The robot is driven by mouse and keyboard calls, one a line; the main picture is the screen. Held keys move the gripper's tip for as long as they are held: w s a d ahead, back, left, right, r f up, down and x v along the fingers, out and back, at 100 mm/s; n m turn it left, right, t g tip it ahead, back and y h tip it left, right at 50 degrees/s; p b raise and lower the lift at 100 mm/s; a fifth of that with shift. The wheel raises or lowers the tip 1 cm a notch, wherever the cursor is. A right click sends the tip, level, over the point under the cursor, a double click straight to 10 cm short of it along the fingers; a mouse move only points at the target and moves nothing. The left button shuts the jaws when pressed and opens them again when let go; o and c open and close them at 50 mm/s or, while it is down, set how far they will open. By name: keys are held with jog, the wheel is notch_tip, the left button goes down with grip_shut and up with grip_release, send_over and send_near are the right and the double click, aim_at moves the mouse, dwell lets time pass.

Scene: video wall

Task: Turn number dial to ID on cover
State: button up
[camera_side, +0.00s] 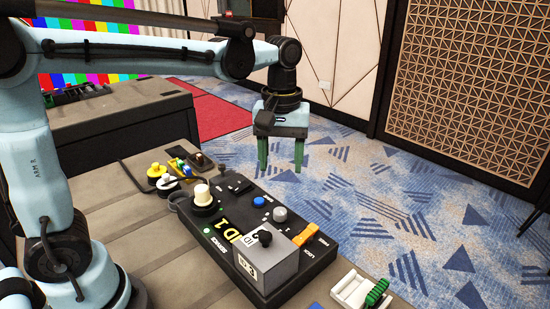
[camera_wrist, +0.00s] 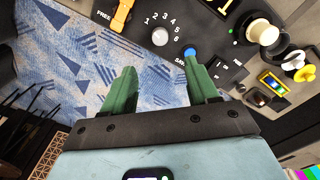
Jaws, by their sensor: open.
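The black control panel (camera_side: 222,222) lies on the grey desk. Its small grey number dial (camera_side: 280,213) shows in the wrist view (camera_wrist: 160,37) with printed numbers 1 to 6 around it; its pointer setting is too small to read. A grey box-shaped cover (camera_side: 284,271) sits at the panel's near end, with a black knob on top and labels too small to read surely. My gripper (camera_side: 281,168) has green fingers, apart and empty, raised beyond the panel's far side. In the wrist view (camera_wrist: 160,68) the dial lies ahead of the fingertips.
A blue button (camera_side: 259,202) and an orange lever (camera_side: 305,235) flank the dial. A cream knob (camera_side: 203,195) stands tall at the panel's left. Yellow and white plugs (camera_side: 157,171) lie behind it. A white holder with a green piece (camera_side: 360,291) is at right.

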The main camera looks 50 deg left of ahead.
aim_at(280, 211)
notch_tip(280, 211, down, 12)
jog(key=shift+r, duration=0.1)
dwell(0.5)
jog(key=c, duration=1)
jog(key=shift+c, duration=0.2)
jog(key=m, duration=0.5)
jog(key=shift+m, duration=0.3)
jog(key=m, duration=0.6)
